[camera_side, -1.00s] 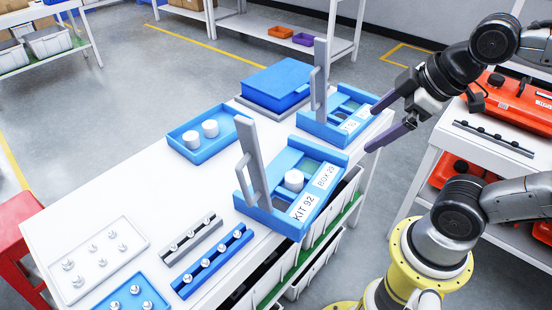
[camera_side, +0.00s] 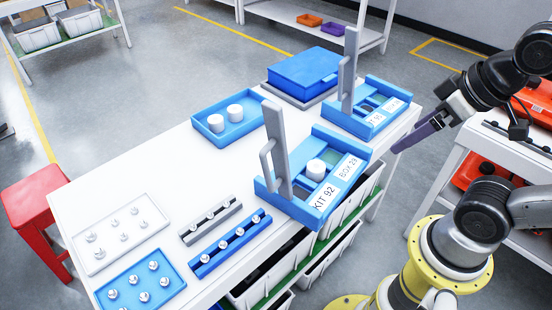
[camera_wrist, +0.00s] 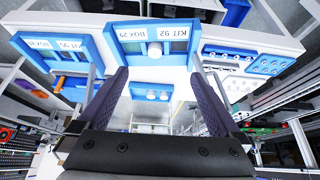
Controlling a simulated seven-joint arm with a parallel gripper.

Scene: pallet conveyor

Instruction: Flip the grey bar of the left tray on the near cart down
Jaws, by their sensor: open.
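The left blue tray labelled KIT 92 (camera_side: 313,210) sits at the cart's right-hand edge. It also shows upside down between my fingers in the wrist view (camera_wrist: 138,30). Its grey bar (camera_side: 277,150) stands upright, tilted slightly, with a small grey handle on its left side. A white cylinder (camera_side: 316,170) is in the tray. The second blue tray (camera_side: 352,122) behind it also has an upright grey bar (camera_side: 348,70). My gripper (camera_side: 398,148) is open and empty, right of the trays and apart from them. In the wrist view its two dark fingers (camera_wrist: 160,75) are spread.
The white cart top (camera_side: 150,185) carries a blue tray with two white cylinders (camera_side: 200,133), a blue box (camera_side: 303,72), rails with pegs (camera_side: 230,245) and peg trays (camera_side: 140,288). A red stool (camera_side: 40,205) stands left. A white side table (camera_side: 455,165) is behind my arm.

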